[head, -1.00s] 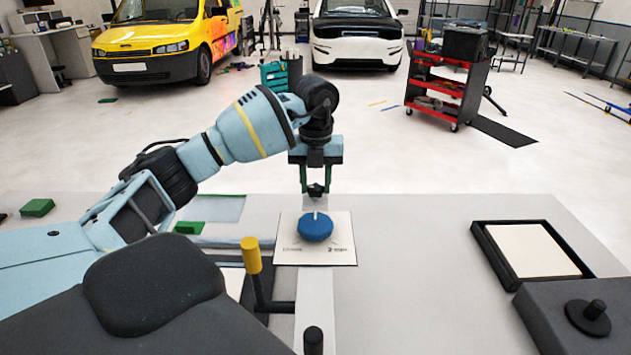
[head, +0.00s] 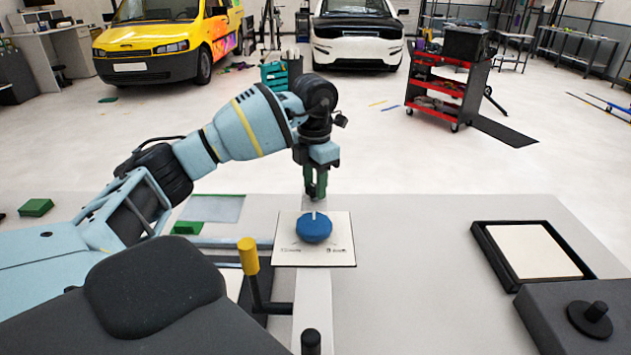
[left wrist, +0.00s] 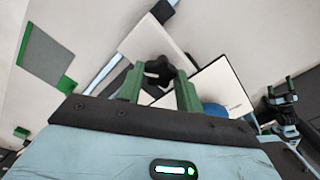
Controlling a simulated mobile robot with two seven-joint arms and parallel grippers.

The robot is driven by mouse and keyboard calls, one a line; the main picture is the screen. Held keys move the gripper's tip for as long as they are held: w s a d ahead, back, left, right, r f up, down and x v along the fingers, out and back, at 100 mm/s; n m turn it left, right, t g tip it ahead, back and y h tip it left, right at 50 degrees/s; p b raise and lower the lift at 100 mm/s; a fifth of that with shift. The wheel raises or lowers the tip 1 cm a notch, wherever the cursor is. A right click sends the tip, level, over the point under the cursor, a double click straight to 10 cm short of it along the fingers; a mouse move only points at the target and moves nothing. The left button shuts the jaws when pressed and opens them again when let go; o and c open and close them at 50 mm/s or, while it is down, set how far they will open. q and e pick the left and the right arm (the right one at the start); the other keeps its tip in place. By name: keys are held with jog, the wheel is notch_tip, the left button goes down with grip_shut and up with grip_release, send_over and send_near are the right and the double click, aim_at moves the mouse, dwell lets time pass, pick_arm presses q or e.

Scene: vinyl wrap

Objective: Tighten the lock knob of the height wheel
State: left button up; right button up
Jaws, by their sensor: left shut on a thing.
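The black lobed lock knob (left wrist: 158,70) shows in the left wrist view between the green fingertips of my left gripper (left wrist: 160,84). The gripper is shut on it. In the head view my left gripper (head: 315,186) points down just behind the blue wheel, and its fingers hide the knob. The round blue height wheel (head: 313,229) has a white pointer mark and sits on a white printed plate (head: 338,258). The wheel is partly hidden by a finger in the left wrist view (left wrist: 214,111). My right gripper (left wrist: 280,92) appears small at the right there, its green fingers apart.
A yellow-topped lever (head: 248,256) stands left of the plate. A black-framed tray (head: 480,237) and a dark box with a black knob (head: 590,318) are on the right. Green blocks (head: 188,228) lie left.

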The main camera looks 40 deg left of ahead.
pick_arm(q)
jog(key=m, duration=0.3)
jog(key=shift+m, duration=0.3)
jog(key=shift+m+b, duration=0.35)
jog(key=shift+m, duration=1.25)
pick_arm(e)
jog(key=shift+s+a+f, duration=0.1)
jog(key=shift+s+f, duration=0.35)
pick_arm(q)
jog(key=o, duration=1)
pick_arm(e)
jog(key=shift+f, duration=0.1)
pick_arm(q)
jog(key=shift+r, duration=0.1)
pick_arm(e)
jog(key=shift+s, duration=0.1)
